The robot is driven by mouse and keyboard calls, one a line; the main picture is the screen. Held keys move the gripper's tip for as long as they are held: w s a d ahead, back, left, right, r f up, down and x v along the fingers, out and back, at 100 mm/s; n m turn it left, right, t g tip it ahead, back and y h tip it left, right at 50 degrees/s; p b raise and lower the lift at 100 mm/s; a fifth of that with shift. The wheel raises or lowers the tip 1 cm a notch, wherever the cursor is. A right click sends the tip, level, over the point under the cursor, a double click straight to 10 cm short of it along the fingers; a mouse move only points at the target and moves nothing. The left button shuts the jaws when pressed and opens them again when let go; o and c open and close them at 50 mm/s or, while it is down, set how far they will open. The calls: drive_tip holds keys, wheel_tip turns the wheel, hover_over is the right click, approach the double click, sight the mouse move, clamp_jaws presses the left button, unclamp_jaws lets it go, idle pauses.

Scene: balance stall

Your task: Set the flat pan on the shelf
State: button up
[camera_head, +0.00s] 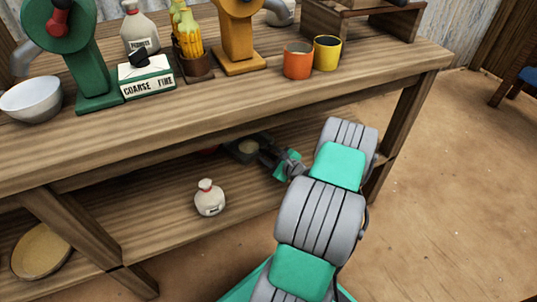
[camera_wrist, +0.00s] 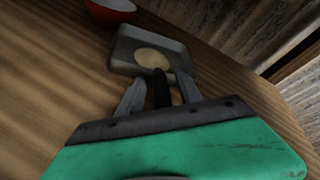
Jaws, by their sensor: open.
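A dark grey, square-sided pan (camera_head: 241,151) with a pale round patch inside sits on the lower wooden shelf (camera_head: 150,215) of the bench, seemingly resting on it. The wrist view shows the same pan (camera_wrist: 125,52), with a black handle (camera_wrist: 161,92) pointing toward me. My gripper (camera_wrist: 160,82) is open, with one finger on each side of the handle. In the head view my gripper (camera_head: 268,152) reaches under the bench top beside the pan. I cannot tell whether the fingers touch the handle.
A red bowl (camera_wrist: 110,10) stands behind the pan. A small white sack (camera_head: 209,198) stands on the shelf, left of my arm. A round tan dish (camera_head: 41,251) is at lower left. The bench top (camera_head: 330,93) overhangs the shelf, and a leg (camera_head: 402,125) stands at the right.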

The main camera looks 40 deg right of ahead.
drive_tip(key=p+v, duration=0.3)
drive_tip(key=v, duration=0.8)
drive_tip(key=shift+r+p, duration=0.15)
drive_tip(key=shift+p, duration=0.2)
drive_tip(key=shift+s, duration=0.35)
